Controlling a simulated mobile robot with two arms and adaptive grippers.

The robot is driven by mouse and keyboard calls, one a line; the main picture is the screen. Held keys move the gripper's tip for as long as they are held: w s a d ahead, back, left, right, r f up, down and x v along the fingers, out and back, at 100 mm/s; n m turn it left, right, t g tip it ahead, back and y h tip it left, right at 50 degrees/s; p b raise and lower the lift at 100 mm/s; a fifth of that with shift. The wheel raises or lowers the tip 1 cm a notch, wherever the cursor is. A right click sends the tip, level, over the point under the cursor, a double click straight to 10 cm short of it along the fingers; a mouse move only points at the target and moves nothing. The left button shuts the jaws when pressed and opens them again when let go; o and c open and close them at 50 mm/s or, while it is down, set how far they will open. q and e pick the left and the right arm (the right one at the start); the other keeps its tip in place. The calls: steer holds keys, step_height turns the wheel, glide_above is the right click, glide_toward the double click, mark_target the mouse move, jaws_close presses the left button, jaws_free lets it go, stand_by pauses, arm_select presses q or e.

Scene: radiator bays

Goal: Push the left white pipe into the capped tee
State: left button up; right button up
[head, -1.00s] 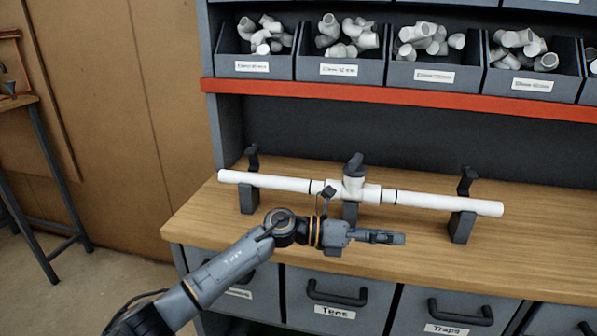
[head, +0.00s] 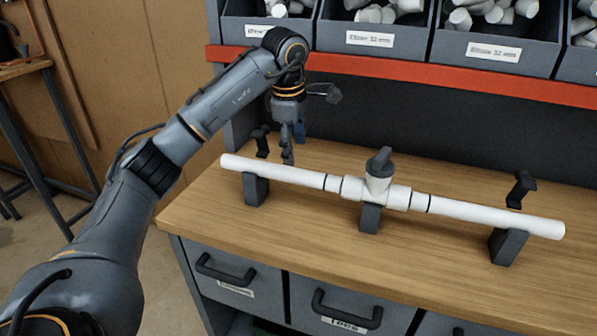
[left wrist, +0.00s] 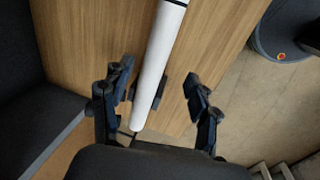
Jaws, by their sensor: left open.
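The left white pipe (head: 285,174) lies level in a dark holder (head: 256,188) above the wooden bench. A black ring marks it near the tee, with a short white length between ring and tee mouth. The white tee (head: 386,195) with its dark grey cap (head: 380,161) sits on a middle holder. My left gripper (head: 287,158) points down just over the pipe's left part. In the left wrist view my gripper (left wrist: 158,87) is open, with the pipe (left wrist: 158,60) running between the fingers. Contact cannot be told. My right gripper is not in view.
The right white pipe (head: 490,215) runs from the tee to a right holder (head: 508,246). Dark upright clips (head: 521,190) stand behind the pipes. A red shelf edge (head: 430,77) with fitting bins crosses above. The bench front (head: 300,235) is clear.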

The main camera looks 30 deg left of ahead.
mark_target(297, 171)
arm_select(q)
steer(key=f, duration=0.2)
steer(key=w+f, duration=0.1)
steer(key=f, duration=0.4)
steer(key=shift+w+a+f+p, duration=0.25)
steer(key=shift+w+f+p, duration=0.05)
steer(key=shift+w+f, duration=0.15)
steer(key=shift+f, duration=0.5)
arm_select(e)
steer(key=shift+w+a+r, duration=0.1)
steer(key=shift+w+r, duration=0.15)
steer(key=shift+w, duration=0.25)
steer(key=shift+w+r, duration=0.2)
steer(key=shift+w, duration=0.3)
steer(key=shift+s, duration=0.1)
arm_select(q)
steer(key=shift+c, duration=1.2)
jaws_close()
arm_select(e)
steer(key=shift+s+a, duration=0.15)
